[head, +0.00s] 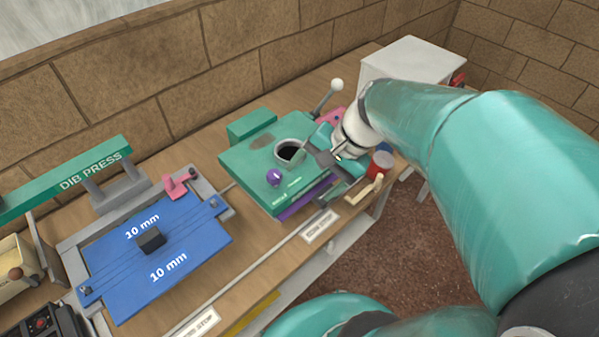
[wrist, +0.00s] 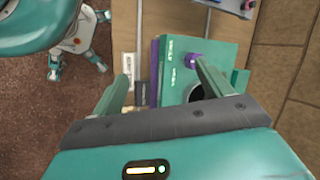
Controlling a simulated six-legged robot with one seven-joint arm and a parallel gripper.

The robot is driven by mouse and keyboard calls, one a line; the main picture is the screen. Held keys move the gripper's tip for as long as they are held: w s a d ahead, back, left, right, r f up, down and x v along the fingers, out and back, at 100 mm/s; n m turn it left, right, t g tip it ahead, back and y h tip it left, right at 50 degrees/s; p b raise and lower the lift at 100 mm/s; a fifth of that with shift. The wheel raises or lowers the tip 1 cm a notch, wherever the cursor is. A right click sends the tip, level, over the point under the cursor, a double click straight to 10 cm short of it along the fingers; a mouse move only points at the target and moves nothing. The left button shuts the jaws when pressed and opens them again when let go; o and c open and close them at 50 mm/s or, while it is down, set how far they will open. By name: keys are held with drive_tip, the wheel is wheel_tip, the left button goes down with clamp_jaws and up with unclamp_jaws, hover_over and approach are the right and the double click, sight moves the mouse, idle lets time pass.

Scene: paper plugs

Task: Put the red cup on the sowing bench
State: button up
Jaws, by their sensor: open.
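A small red cylinder with a pale top (head: 381,163), which looks like the red cup, stands near the right end of the long wooden bench (head: 262,240), just right of my gripper. My gripper (head: 326,163) is over the green machine with a round dark opening (head: 288,152). In the wrist view my gripper (wrist: 163,75) has its two teal fingers wide apart with nothing held between them. The red cup does not show in the wrist view. I cannot read a label that names the sowing bench.
A purple knob (head: 274,177) stands on the green machine, and a lever with a white ball (head: 337,85) rises behind it. A blue plate marked 10 mm (head: 190,262) and a green DIB PRESS bar (head: 80,175) are at left. A white box (head: 408,62) stands back right.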

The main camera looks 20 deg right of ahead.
drive_tip(key=s+a+r+n+t+h, duration=0.3)
drive_tip(key=s+a+r+n+h, duration=0.1)
drive_tip(key=n, duration=0.6)
wheel_tip(320, 180, up, 2)
drive_tip(key=shift+s+a+r+h, duration=0.1)
drive_tip(key=shift+s+a+h, duration=0.25)
drive_tip(key=shift+h, duration=0.25)
